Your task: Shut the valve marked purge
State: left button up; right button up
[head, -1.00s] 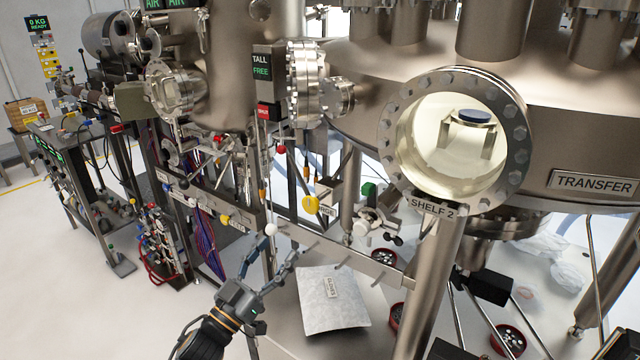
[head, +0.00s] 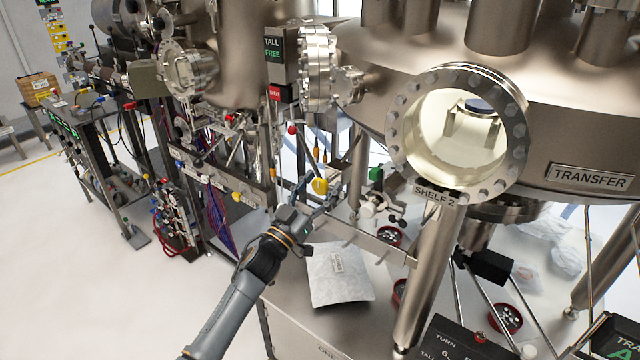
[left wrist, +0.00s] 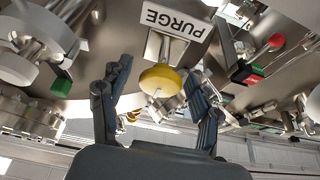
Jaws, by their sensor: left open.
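The purge valve shows as a yellow round knob (head: 320,186) low on the frame below the chamber. In the left wrist view the yellow knob (left wrist: 162,79) stands beside a white plate reading PURGE (left wrist: 175,20). My left gripper (head: 318,195) is open at the knob. In the left wrist view its two fingers (left wrist: 157,85) are on either side of the knob, with gaps visible. Whether the fingertips reach past the knob is hard to tell. My right gripper is not in view.
A red ball handle (head: 292,129) and a green knob (head: 375,174) are nearby. A rail with pegs (head: 375,243) runs below right. A foil sheet (head: 340,278) and red dishes (head: 388,236) lie on the bench. The SHELF 2 port (head: 515,130) is to the right.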

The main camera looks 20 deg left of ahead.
pick_arm(q)
jog(key=shift+c, duration=0.9)
jog(key=c, duration=1)
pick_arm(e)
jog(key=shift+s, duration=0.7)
